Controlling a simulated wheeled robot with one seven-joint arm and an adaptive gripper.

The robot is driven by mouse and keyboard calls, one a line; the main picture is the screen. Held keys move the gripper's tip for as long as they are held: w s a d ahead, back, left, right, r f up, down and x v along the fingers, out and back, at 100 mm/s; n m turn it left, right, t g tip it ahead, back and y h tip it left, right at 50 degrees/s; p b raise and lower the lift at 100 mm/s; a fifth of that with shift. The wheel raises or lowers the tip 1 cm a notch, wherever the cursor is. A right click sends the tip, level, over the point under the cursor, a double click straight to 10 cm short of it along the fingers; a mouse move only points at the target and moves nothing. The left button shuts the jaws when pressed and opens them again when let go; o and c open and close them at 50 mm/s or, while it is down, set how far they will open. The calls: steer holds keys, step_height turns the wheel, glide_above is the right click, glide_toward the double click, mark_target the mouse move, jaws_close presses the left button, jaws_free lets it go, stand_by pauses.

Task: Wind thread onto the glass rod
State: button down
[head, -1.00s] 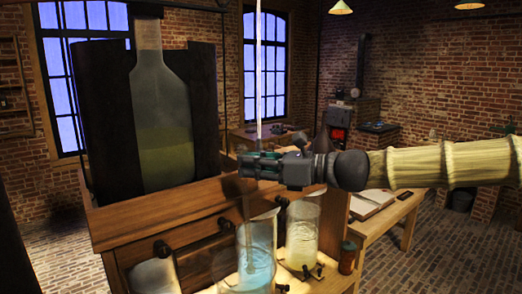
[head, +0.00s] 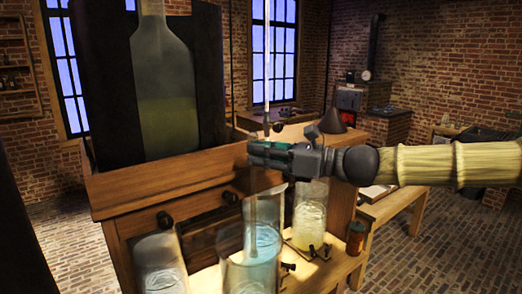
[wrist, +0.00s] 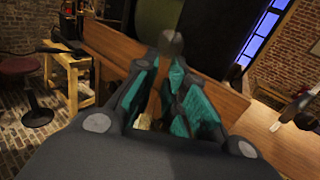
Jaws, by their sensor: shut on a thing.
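The glass rod (head: 267,60) is a thin, pale upright rod that runs up out of the head view. My gripper (head: 267,152) is shut on it. A thin length continues below the jaws into a glass jar (head: 232,281) with pale blue liquid. I cannot make out any thread on the rod.
A second glass jar (head: 310,207) stands behind the blue one, and a third clear jar (head: 160,262) is at left. A large bottle (head: 165,90) stands on the wooden cabinet (head: 130,195). A small brown jar (head: 356,238) sits on the right. A stool (wrist: 25,90) shows in the wrist view.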

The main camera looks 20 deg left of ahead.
step_height(320, 180, down, 24)
steer(key=b, duration=1.5)
steer(key=shift+r+b, duration=0.25)
steer(key=shift+b, duration=0.05)
steer(key=shift+w, duration=0.1)
